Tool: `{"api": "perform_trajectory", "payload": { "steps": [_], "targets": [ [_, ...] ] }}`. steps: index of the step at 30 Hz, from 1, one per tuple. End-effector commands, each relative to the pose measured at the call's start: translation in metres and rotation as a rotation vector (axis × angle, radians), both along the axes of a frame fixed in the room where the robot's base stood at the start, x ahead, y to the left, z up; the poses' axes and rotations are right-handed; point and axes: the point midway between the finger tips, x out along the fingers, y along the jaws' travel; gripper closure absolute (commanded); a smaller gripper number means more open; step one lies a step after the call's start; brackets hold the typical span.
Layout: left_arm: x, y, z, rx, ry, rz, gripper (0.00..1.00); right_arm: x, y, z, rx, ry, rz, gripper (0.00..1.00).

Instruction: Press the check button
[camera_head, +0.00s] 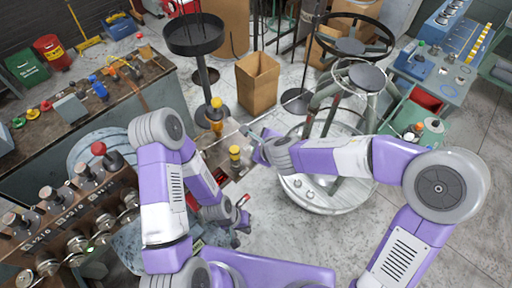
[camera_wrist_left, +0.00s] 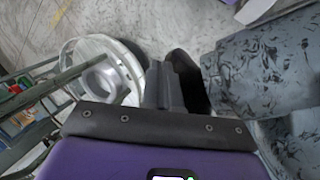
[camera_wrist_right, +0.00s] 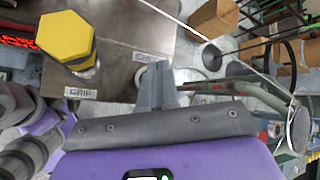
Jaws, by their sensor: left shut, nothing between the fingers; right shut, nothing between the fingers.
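In the right wrist view a plate reading "CHECK" (camera_wrist_right: 152,57) lies on a brown metal panel. A small pale-green rimmed part, likely the check button (camera_wrist_right: 140,76), shows just below this label, mostly hidden behind my right fingers. My right gripper (camera_wrist_right: 155,68) is shut and empty, with its tips over that spot; contact cannot be told. In the head view my right gripper (camera_head: 254,135) is beside the panel, right of a yellow-topped knob. My left gripper (camera_head: 243,212) is shut and empty, low and nearer to me; it also shows in the left wrist view (camera_wrist_left: 165,68).
A yellow hexagonal knob (camera_wrist_right: 66,38) stands by the "GRIP" label (camera_wrist_right: 80,93), left of the right fingers. Weights and a red-knobbed lever (camera_head: 98,148) stand at the left. A round white-rimmed stand (camera_head: 325,195) is to the right. A grey machine body (camera_wrist_left: 265,75) is close to the left gripper.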

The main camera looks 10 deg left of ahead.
Motion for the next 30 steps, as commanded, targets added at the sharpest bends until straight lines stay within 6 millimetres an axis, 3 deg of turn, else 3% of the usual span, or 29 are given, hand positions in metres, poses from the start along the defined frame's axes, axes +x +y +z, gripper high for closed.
{"api": "perform_trajectory", "payload": {
  "steps": [30],
  "targets": [
    [0.0000,0.0000,-0.0079,0.000,0.000,0.000,1.00,-0.0002,0.0004,-0.0074,0.000,-0.001,0.001,1.00]
  ]
}}
